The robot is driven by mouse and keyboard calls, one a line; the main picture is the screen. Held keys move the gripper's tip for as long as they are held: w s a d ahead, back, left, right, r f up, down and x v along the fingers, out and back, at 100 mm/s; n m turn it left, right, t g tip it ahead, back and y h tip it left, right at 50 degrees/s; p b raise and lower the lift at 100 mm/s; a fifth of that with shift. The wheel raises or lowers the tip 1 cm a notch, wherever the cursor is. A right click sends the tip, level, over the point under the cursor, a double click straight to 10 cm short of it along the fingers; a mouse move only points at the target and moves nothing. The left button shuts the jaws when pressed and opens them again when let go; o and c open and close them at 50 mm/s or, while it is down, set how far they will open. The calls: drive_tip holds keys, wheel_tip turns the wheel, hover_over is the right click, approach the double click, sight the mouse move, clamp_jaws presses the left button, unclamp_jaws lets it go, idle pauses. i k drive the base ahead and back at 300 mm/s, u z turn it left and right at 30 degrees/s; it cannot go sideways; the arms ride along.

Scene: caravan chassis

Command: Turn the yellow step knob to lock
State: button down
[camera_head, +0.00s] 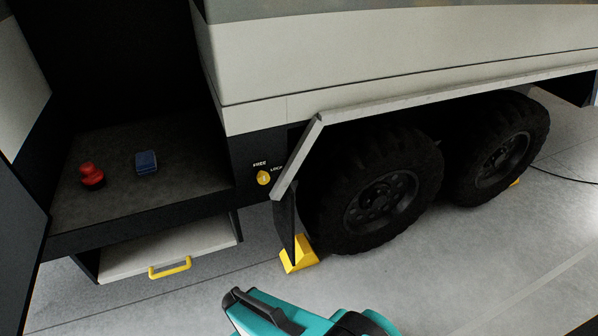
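The yellow step knob (263,178) sits on the dark side panel below the pale caravan body, left of the front wheel. The word FREE is printed above it and LOCK to its upper right. The knob seems to point up toward FREE, but it is too small to be sure. My teal arm comes in at the bottom middle, with my dark gripper (262,309) at its left end. It is below and apart from the knob, touching nothing I can see. Its fingers cannot be made out clearly.
A pulled-out step (170,248) with a yellow handle (170,268) is below the doorway. A red object (91,175) and a blue block (146,162) lie on the doorway floor. A yellow chock (299,254) stands by the front wheel (382,200). Grey floor is open in front.

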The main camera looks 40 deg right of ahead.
sight(263, 178)
drive_tip(key=z, duration=0.85)
drive_tip(key=k, duration=1)
drive_tip(key=i, duration=0.8)
